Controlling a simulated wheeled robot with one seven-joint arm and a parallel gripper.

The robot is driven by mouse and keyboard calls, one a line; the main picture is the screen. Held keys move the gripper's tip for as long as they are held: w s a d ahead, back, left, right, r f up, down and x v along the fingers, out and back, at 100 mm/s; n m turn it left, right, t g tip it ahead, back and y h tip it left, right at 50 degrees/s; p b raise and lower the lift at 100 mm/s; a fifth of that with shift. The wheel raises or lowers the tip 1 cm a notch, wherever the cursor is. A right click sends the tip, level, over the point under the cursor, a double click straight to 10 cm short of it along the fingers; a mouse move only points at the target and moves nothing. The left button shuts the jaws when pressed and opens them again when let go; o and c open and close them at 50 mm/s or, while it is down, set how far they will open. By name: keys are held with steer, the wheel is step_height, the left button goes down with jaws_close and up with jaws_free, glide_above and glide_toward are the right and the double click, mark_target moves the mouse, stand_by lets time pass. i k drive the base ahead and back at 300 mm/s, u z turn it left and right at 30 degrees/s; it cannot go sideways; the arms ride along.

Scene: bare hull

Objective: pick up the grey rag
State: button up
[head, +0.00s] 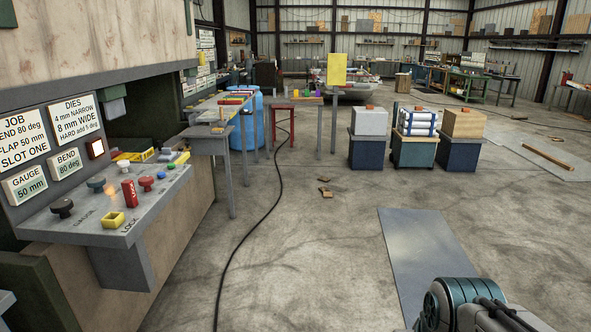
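I cannot make out a grey rag with certainty in the head view. A flat grey sheet (425,250) lies on the concrete floor at the right, smooth and straight-edged, more like a plate or mat than a cloth. Part of my arm shows at the bottom right and covers the sheet's near end. My gripper is outside the view.
A machine console (110,210) with knobs stands at the left, with a grey side table (208,145) beyond it. A black cable (250,225) crosses the floor. Small brown scraps (325,192) lie mid-floor. Dark bins (413,152) stand further back. The central floor is mostly clear.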

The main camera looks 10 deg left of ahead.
mark_target(167, 156)
steer(key=u, duration=0.15)
steer(key=i, duration=1.55)
steer(key=u, duration=0.55)
steer(key=i, duration=1.6)
steer(key=u, duration=0.9)
steer(key=i, duration=1.55)
steer(key=u, duration=0.4)
